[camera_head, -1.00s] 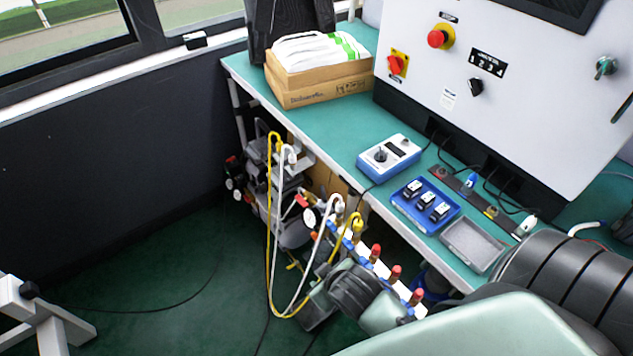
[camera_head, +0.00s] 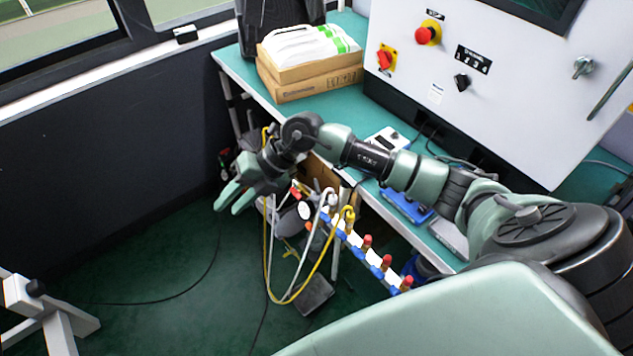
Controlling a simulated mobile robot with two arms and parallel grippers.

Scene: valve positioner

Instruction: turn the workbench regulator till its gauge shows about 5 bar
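My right arm reaches across the bench from the right and hides part of the compressor area. Another small gauge with a red part (camera_head: 224,160) shows just above the gripper. Which one is the workbench regulator I cannot tell. My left gripper is not in view.
The manifold (camera_head: 351,237) carries several red-topped valves, with yellow and white hoses (camera_head: 268,250) looping down. Cardboard boxes (camera_head: 308,84) stand on the green bench (camera_head: 352,108), beside a grey control cabinet (camera_head: 440,50).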

